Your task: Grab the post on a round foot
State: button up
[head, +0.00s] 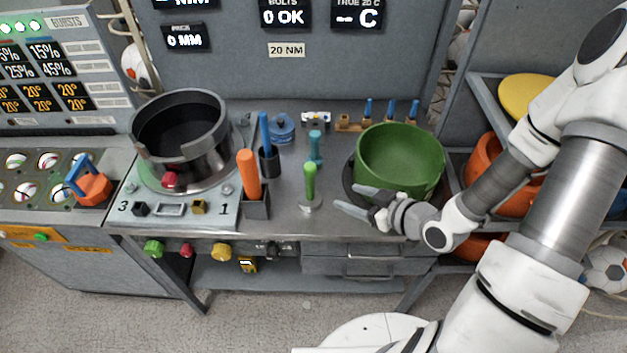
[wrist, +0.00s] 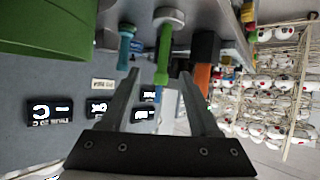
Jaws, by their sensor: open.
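The post on a round foot is a slim green upright post (head: 309,182) on a pale grey disc, near the front middle of the bench. In the wrist view the green post (wrist: 163,55) appears upside down, in line with the gap between my fingers. My gripper (head: 346,196) is open and empty. Its fingers point left at the post in the head view, with a gap between fingertips and post. The wrist view shows both fingers (wrist: 158,76) spread on either side of the post's line.
A green bowl (head: 400,158) stands close behind and right of my gripper. An orange-handled tool in a holder (head: 257,207) stands left of the post. A teal post (head: 315,147) is behind it. A large dark cylinder (head: 180,130) is further left. The bench's front edge is close.

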aim_at(313, 180)
jog(key=w+a+b, duration=0.1)
jog(key=b, duration=0.1)
jog(key=w+a+y+b, duration=0.1)
jog(key=b, duration=0.1)
jog(key=shift+w+a+f+t+b, duration=0.2)
jog(key=shift+a+f+t+b, duration=0.15)
jog(key=shift+t, duration=0.05)
jog(key=b+x, duration=0.6)
jog(key=x, duration=0.2)
jog(key=shift+w+a, duration=0.1)
jog(key=shift+a, duration=0.3)
jog(key=shift+f+x, duration=0.2)
jog(key=shift+x, duration=1.15)
jog(key=shift+f+x, duration=0.25)
jog(key=shift+x, duration=1.1)
jog(key=shift+d, duration=0.15)
jog(key=shift+s, duration=0.2)
jog(key=shift+c, duration=0.2)
grip_shut()
